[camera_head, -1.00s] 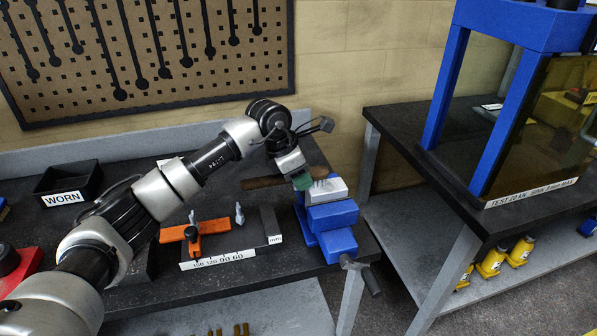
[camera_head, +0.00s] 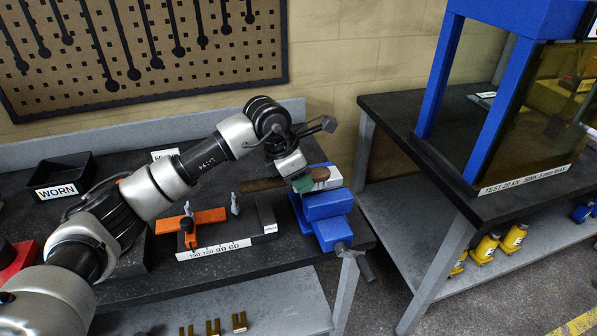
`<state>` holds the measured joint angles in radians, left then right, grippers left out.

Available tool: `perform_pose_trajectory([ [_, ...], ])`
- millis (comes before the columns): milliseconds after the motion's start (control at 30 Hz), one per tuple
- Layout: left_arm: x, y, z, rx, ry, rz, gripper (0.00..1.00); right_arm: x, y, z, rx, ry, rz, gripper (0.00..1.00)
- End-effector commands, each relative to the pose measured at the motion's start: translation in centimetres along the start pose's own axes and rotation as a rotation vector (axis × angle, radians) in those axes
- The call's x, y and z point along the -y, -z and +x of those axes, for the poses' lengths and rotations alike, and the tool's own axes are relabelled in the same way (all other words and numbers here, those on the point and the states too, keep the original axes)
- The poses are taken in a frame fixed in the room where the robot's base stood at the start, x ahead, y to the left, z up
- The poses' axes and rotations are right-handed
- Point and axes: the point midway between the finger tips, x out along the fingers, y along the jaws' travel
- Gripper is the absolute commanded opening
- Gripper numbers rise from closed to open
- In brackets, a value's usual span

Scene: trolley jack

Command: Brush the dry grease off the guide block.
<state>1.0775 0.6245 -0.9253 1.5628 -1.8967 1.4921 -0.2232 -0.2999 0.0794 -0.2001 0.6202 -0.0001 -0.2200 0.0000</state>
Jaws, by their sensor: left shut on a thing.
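My left gripper (camera_head: 302,184) is shut on a brush with a brown wooden handle (camera_head: 258,184). The handle sticks out to the left of the green fingertips, and the brush's other end reaches right over the vise. A pale guide block (camera_head: 331,178) sits in the blue vise (camera_head: 327,206) at the right end of the bench. The brush's right end lies over or against the block; I cannot tell whether the bristles touch it. The gripper and brush hide part of the block, and no grease can be made out. My right gripper is out of view.
Left of the vise are an orange tool (camera_head: 208,217) and a numbered plate (camera_head: 214,250). A black WORN tray (camera_head: 60,172) stands at the back left. A gap separates the bench from the table (camera_head: 440,165) with the blue press frame (camera_head: 434,75).

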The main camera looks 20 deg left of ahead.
Motion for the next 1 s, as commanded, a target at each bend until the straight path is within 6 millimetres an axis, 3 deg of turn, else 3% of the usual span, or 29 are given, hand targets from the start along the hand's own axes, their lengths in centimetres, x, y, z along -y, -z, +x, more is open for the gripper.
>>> perform_pose_trajectory([
  [367, 0.1, -0.2, -0.4, 0.003, -0.002, -0.001, 0.06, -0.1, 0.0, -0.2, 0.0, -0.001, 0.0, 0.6],
  [1000, 0.0, -2.6, -6.1, 0.004, -0.004, 0.0, 0.06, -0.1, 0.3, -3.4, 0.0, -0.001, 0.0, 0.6],
])
